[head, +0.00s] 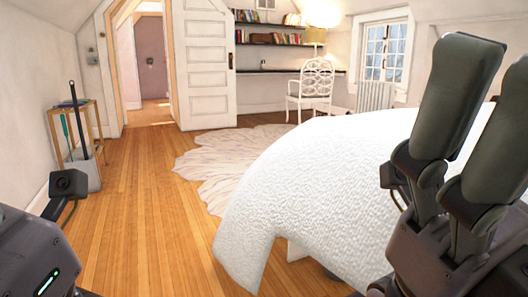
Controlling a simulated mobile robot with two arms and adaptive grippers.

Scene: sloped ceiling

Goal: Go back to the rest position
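My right gripper (499,72) is large and close at the right edge, with its fingers pointing up. Its two dark pads stand apart with a gap between them, and nothing shows between them. It appears in front of a white cloth-like surface (330,170); I cannot tell how far above it. Part of my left arm shows in the lower left corner, with a small green light and a bracket. The fingers of my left gripper are out of view.
The white surface fills the middle right. A small wooden stand (82,125) and a grey bin (86,172) are at the left wall. A pale rug (215,160), white chair (312,85) and open door (203,65) lie beyond. The wooden floor (140,215) is clear at centre left.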

